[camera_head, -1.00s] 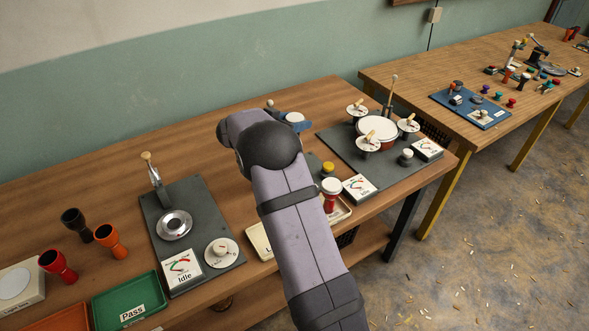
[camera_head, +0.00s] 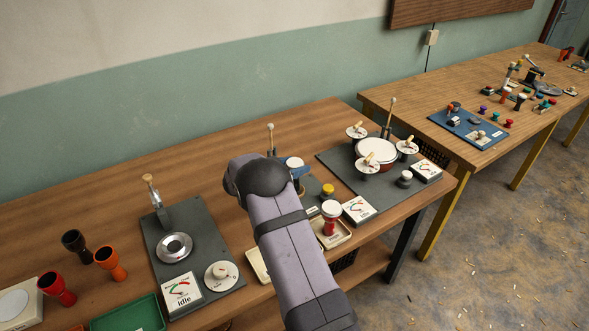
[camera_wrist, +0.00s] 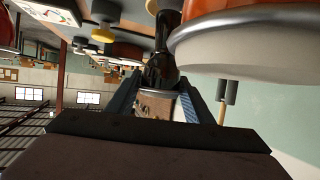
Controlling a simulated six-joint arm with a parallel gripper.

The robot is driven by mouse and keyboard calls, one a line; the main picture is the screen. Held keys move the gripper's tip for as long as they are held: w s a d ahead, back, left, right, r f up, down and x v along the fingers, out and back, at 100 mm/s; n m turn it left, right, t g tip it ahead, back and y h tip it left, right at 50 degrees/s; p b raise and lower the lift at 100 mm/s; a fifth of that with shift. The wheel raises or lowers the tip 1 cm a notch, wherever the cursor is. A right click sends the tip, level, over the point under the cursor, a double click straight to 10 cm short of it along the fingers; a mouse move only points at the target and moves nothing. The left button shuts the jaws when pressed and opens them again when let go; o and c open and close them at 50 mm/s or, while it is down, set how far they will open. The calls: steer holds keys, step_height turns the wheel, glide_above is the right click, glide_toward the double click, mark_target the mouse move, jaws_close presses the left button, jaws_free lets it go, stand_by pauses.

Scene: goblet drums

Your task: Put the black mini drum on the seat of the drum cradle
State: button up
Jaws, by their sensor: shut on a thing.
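The black mini drum (camera_head: 294,161) shows in the head view as a pale round top over a dark body. My gripper (camera_head: 297,169), with blue fingers, is shut on it; my arm hides part of both. In the wrist view a black waisted shape (camera_wrist: 163,62) lies beyond the fingertips (camera_wrist: 164,88). The drum is over or beside a dark middle plate (camera_head: 312,188) with an upright lever (camera_head: 270,140). This may be the drum cradle; its seat is hidden, and I cannot tell whether the drum touches it.
A grey plate (camera_head: 205,220) with a silver ring and a lever stands left. Red, orange and another black drum (camera_head: 74,243) stand beyond it. A red white-topped drum (camera_head: 331,220) sits in a tray at the front.

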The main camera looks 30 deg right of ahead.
steer(key=shift+f, duration=0.8)
steer(key=shift+f, duration=0.1)
steer(key=o, duration=1.2)
steer(key=shift+c, duration=0.2)
steer(key=b+v, duration=0.1)
steer(key=v, duration=1.1)
steer(key=shift+b, duration=0.4)
